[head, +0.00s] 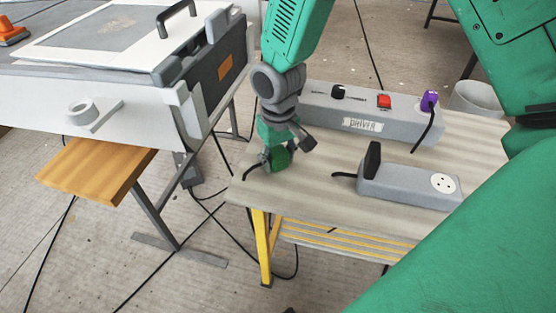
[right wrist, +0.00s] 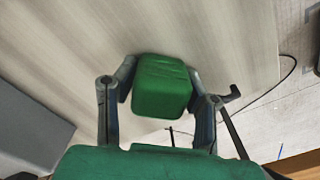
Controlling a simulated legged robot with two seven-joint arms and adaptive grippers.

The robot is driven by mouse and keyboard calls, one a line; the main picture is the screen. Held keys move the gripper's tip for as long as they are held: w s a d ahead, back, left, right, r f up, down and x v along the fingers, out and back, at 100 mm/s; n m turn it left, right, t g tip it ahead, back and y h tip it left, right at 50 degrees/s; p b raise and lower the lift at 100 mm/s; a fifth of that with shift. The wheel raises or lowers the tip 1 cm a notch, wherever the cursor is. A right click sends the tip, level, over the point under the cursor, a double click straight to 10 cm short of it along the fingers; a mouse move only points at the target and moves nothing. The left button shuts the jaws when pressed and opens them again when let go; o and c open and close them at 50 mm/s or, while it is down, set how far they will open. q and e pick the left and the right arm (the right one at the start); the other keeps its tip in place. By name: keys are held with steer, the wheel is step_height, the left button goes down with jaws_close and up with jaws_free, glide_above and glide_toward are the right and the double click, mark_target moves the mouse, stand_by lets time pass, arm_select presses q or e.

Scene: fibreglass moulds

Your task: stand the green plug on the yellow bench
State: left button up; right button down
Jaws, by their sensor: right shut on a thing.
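The green plug (head: 279,158) is between the fingers of my right gripper (head: 284,146), over the left end of the yellow bench. A short black cable trails from it to the left. In the right wrist view the plug (right wrist: 162,88) is a green block with a finger on each side, and the right gripper (right wrist: 160,95) is shut on it. The yellow bench (head: 310,195) has a pale wood top and yellow legs; its top (right wrist: 225,40) fills much of the wrist view. Whether the plug touches the top I cannot tell. My left gripper is not in view.
A grey box (head: 335,118) with a red switch (head: 384,101) and a purple plug (head: 429,101) stands at the bench's back. A grey socket block (head: 405,187) with a black plug (head: 373,160) lies at right. Bare top lies between. A mould table (head: 90,105) stands left.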

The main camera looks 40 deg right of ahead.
mark_target(277, 151)
steer(key=shift+a+r, duration=0.1)
steer(key=shift+a, duration=0.15)
steer(key=c, duration=1)
jaws_free()
steer(key=shift+d, duration=0.15)
steer(key=shift+d, duration=0.1)
step_height(277, 151, up, 12)
steer(key=p, duration=0.3)
steer(key=shift+p, duration=0.4)
